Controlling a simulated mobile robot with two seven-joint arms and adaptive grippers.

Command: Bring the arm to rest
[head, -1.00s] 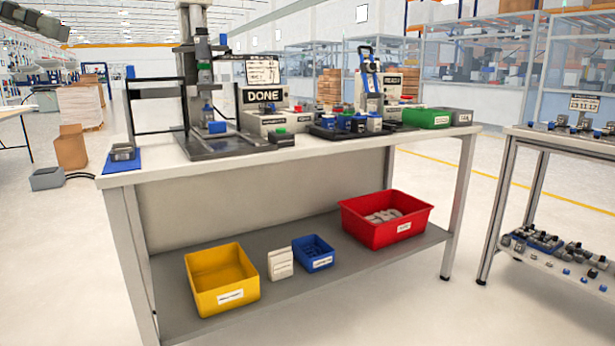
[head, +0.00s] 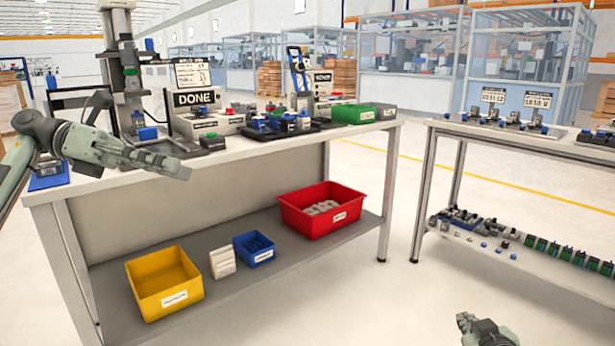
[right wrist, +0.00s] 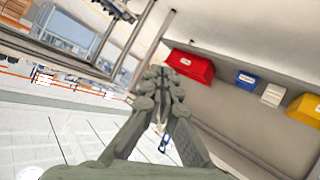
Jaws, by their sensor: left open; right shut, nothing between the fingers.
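My left gripper (head: 165,165) comes in from the left in the head view, in front of the workbench's left end, its fingers pointing right. It is open, and I see nothing held in it. My right gripper (head: 464,320) shows at the bottom right of the head view, low over the floor and apart from both benches. In the right wrist view its fingers (right wrist: 161,76) come together at the tips with nothing between them.
The workbench (head: 265,152) carries a press, a "DONE" sign (head: 196,98) and a green bin (head: 352,114). Its lower shelf holds a yellow bin (head: 165,282), a blue bin (head: 254,250) and a red bin (head: 322,208). A second bench (head: 520,140) stands right. Floor between is clear.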

